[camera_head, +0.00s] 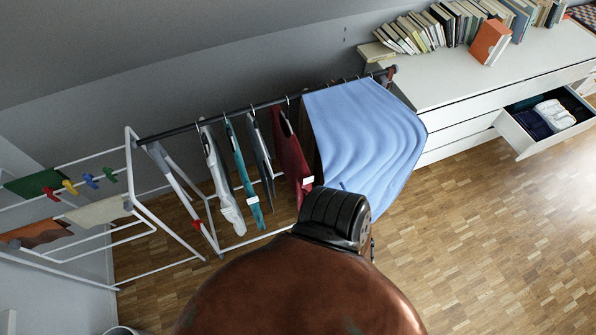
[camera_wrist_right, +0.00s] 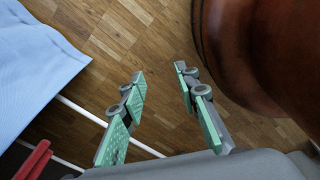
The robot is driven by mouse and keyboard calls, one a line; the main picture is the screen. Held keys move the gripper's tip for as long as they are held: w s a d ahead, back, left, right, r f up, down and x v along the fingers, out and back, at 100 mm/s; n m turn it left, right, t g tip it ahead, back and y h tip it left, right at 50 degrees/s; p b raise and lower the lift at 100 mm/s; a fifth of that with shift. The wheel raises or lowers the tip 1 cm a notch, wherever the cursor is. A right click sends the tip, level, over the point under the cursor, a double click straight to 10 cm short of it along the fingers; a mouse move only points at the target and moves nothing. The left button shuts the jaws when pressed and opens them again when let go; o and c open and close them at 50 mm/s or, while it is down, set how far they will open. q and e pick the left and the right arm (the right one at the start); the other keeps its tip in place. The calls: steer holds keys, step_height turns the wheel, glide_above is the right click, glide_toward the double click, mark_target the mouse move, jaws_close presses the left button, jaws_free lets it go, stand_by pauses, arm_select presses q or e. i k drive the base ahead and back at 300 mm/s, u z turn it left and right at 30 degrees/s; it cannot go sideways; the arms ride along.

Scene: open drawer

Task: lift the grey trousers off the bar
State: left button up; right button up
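Several garments hang from a dark bar (camera_head: 180,130) in the head view. A slim grey garment (camera_head: 261,158) hangs between a teal one (camera_head: 242,170) and a dark red one (camera_head: 289,155); I cannot tell for sure whether it is the grey trousers. A pale grey-white garment (camera_head: 220,180) hangs farther left. My right gripper (camera_wrist_right: 158,74) is open in the right wrist view, with nothing between its green-padded fingers and wooden floor beyond. My left gripper is not in view.
A light blue cloth (camera_head: 365,130) hangs over the bar's right end and shows in the wrist view (camera_wrist_right: 35,65). A white drying rack (camera_head: 150,215) stands left. A white dresser (camera_head: 450,80) with books and an open drawer (camera_head: 520,135) stands right. Floor at right is clear.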

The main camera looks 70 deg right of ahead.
mark_target(262, 155)
steer(key=k, duration=0.55)
steer(key=z, duration=1.7)
steer(key=i, duration=1)
steer(key=z, duration=1.35)
steer(key=k, duration=0.1)
